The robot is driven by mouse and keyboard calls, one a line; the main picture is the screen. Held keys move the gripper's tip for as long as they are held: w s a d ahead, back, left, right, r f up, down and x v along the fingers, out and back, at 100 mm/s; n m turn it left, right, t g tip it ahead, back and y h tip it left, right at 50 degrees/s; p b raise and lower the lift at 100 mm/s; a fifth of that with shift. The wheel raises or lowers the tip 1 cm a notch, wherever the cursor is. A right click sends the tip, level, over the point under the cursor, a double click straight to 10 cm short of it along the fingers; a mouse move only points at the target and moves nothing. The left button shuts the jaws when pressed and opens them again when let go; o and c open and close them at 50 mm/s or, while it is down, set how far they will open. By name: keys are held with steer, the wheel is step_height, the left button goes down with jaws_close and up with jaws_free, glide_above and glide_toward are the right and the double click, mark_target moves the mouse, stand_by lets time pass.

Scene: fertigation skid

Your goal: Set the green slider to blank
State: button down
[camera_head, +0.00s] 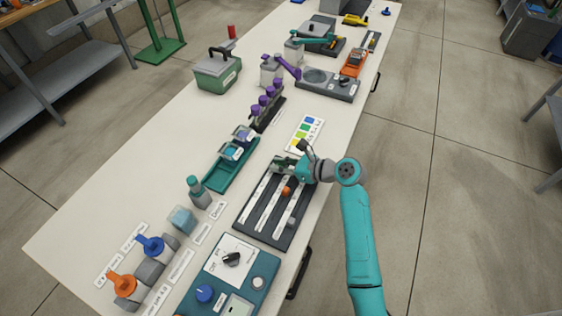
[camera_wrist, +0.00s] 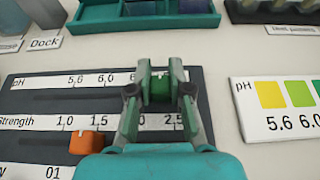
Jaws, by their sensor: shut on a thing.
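The dark slider panel (camera_head: 241,232) lies on the white table with three light scale strips. In the wrist view the panel (camera_wrist: 30,127) shows a pH scale with 5.6 and 6.0 readable, and a Strength scale below it. The green slider (camera_wrist: 160,91) is on the pH track, to the right of the 6.0 mark. My gripper (camera_wrist: 157,75) is shut on it, one finger on each side. The fingers hide the marks around it. In the head view my gripper (camera_head: 287,166) is at the panel's far end.
The orange slider (camera_wrist: 90,142) sits on the Strength track near 1.5, close to my gripper. A grey slider (camera_head: 292,222) is on the third track. A pH colour card (camera_wrist: 279,110) lies right of the panel. A teal tray (camera_wrist: 145,13) stands behind it.

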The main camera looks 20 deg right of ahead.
mark_target(263, 199)
steer(key=s+a, duration=0.7)
steer(key=shift+s+a, duration=0.4)
steer(key=c, duration=1)
jaws_free()
steer(key=shift+c, duration=0.2)
steer(key=v, duration=1.2)
